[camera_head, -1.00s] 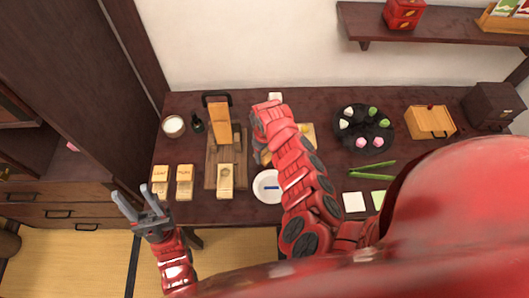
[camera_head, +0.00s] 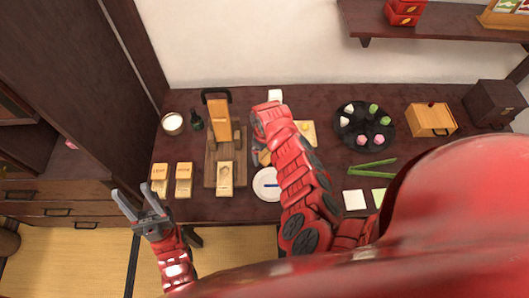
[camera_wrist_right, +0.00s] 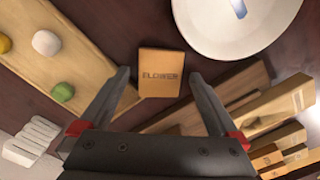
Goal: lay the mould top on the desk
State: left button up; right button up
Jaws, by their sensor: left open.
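A square wooden mould top marked FLOWER (camera_wrist_right: 162,75) lies flat on the dark desk (camera_wrist_right: 112,18) in the right wrist view. My right gripper (camera_wrist_right: 160,78) is open, with one finger on each side of the block and a small gap on both sides. Two labelled wooden moulds (camera_head: 159,172) (camera_head: 183,171) stand at the desk's left. A pale wooden mould piece (camera_head: 225,174) sits on the brown press board (camera_head: 211,148). My left gripper (camera_head: 134,199) is open and empty before the desk's front-left edge.
A white plate (camera_wrist_right: 288,48) is close beside the block, and a wooden board (camera_wrist_right: 78,98) with coloured balls is on its other side. A black round tray (camera_head: 348,122), green stalks (camera_head: 372,168) and a wooden box (camera_head: 430,119) are further right.

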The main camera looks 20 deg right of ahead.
aim_at(265, 156)
jog(key=shift+r+p, duration=0.65)
jog(key=shift+r, duration=0.4)
notch_tip(265, 156, up, 11)
jog(key=b, duration=0.2)
